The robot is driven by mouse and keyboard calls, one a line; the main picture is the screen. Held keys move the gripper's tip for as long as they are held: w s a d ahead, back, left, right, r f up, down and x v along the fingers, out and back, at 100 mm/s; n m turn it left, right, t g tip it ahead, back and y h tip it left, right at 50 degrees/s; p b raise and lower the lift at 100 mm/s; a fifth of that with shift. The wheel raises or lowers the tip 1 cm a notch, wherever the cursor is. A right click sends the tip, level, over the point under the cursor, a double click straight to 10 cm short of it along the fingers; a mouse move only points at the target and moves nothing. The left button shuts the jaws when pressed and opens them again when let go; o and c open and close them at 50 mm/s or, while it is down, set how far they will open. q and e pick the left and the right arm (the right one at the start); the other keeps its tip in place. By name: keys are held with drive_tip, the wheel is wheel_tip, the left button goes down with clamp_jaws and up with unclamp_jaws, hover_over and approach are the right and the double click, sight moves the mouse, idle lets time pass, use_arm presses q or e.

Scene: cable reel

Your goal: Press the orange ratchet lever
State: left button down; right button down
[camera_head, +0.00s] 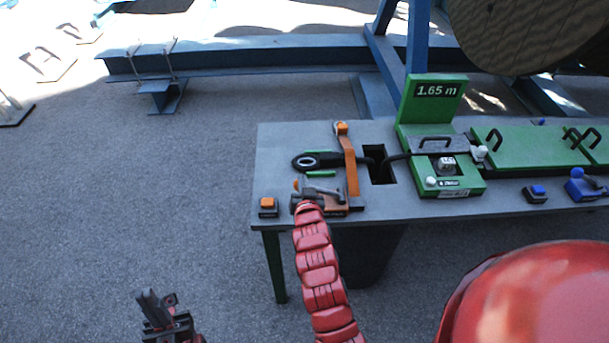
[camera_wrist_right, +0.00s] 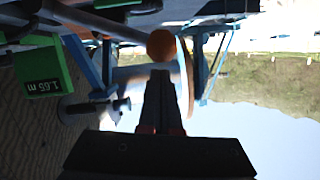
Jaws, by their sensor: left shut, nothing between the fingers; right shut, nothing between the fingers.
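An orange-tipped grey lever (camera_head: 320,189) lies low over an orange base (camera_head: 333,207) at the left part of the table. My right gripper (camera_head: 302,194) is at the lever's left end and is partly hard to make out. In the right wrist view its shut, empty fingers (camera_wrist_right: 160,78) point at the orange round knob (camera_wrist_right: 161,45), just past the tips; I cannot tell if they touch. My left gripper (camera_head: 150,300) is shut and empty, low at the left, away from the table.
An orange-topped button box (camera_head: 268,207) sits near the table's left corner. A green meter with a 1.65 m display (camera_head: 437,90) stands to the right.

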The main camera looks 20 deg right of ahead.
drive_tip(key=shift+f, duration=0.1)
drive_tip(key=a+f+n+b, duration=0.1)
drive_tip(key=f+b, duration=0.1)
drive_tip(key=b, duration=0.1)
drive_tip(key=a+f+n+h+b, duration=0.1)
drive_tip(key=f+b, duration=0.1)
drive_tip(key=b, duration=0.2)
drive_tip(key=w+a+f+n+b, duration=0.1)
drive_tip(key=f+b, duration=0.1)
drive_tip(key=b, duration=0.1)
drive_tip(key=shift+n+h, duration=0.3)
